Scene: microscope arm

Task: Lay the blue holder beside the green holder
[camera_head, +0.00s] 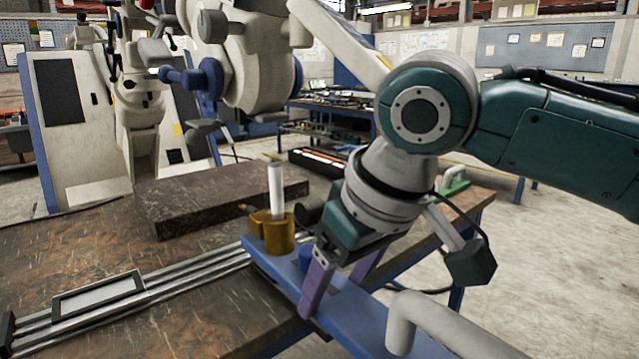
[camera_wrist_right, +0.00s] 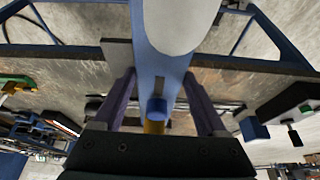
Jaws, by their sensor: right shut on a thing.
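The blue holder (camera_head: 365,318) is a long blue bar with a white bent handle at its near end. A gold part with a white cylinder (camera_head: 275,190) shows at its far end. My right gripper (camera_head: 335,285) has its purple fingers on both sides of the bar, shut on it. The right wrist view shows the bar (camera_wrist_right: 162,68) between the fingers (camera_wrist_right: 160,105), with a small blue knob. The green holder (camera_head: 452,186), with a pale handle, lies at the table's far right; it also shows in the right wrist view (camera_wrist_right: 15,82). My left gripper is not in view.
The brown table (camera_head: 60,255) carries a dark stone slab (camera_head: 215,195) and metal rails with a framed plate (camera_head: 98,296). A large white machine (camera_head: 75,130) stands behind. Part of the tabletop between the bar and green holder is hidden by my right arm.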

